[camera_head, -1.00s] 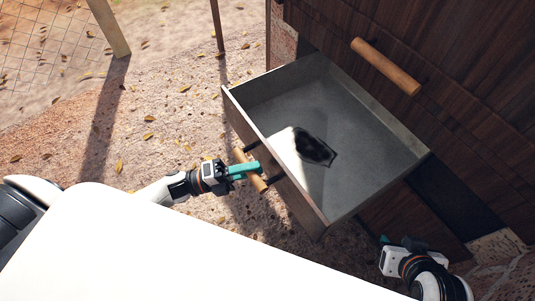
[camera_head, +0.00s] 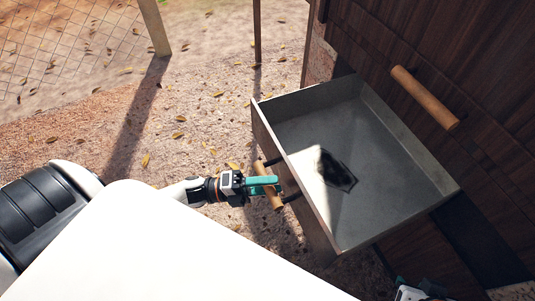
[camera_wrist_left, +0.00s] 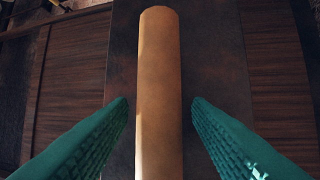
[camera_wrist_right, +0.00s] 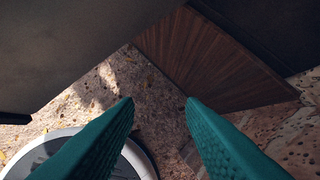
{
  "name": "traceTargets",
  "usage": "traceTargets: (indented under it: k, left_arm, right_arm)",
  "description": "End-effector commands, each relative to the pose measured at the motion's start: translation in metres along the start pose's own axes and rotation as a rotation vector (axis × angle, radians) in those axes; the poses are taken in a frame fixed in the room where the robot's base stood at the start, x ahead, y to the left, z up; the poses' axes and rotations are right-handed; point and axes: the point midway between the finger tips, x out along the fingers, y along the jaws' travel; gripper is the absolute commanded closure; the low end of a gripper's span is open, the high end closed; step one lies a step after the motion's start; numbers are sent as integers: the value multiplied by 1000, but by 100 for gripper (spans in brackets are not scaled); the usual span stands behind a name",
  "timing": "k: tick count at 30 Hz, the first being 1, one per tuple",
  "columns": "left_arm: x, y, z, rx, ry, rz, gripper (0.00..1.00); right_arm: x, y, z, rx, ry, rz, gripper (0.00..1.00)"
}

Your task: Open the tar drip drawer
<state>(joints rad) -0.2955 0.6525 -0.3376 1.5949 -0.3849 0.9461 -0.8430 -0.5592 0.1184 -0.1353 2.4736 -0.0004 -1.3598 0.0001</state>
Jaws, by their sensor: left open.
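My left gripper (camera_head: 268,185) is at this handle in the head view. In the left wrist view the handle (camera_wrist_left: 159,90) stands between the two green fingers (camera_wrist_left: 159,115), with a gap on each side. My right gripper (camera_head: 420,290) is at the bottom edge of the head view; its green fingers (camera_wrist_right: 160,105) are apart and empty in the right wrist view.
The cabinet (camera_head: 480,60) has another wooden handle (camera_head: 425,97) above the drawer. A fence post (camera_head: 155,25) stands at the upper left. The gravelly ground (camera_head: 190,110) with scattered leaves is open left of the drawer.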

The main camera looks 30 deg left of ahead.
Motion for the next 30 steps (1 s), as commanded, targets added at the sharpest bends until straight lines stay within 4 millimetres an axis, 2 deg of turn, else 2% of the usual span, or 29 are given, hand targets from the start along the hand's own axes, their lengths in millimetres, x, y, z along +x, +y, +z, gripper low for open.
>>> traceTargets:
  k: [5, 12, 18, 24, 30]
  left_arm:
    - [-18, -1, 0, 0, 1, -5, 55]
    - [-69, -1, 0, -2, 2, -7, 55]
    - [-104, -1, 0, -1, 1, -4, 55]
    - [-119, -1, 0, -1, 1, -3, 55]
    - [-120, 0, 0, 0, 1, -2, 55]
  right_arm:
    - [-1, 0, -1, 0, 8, 0, 64]
    - [-3, -1, -9, 1, 57, -2, 64]
    - [-4, -2, -14, 3, 78, -4, 64]
    - [-4, -2, -16, 3, 82, -3, 64]
    - [-4, -2, -17, 3, 83, -3, 64]
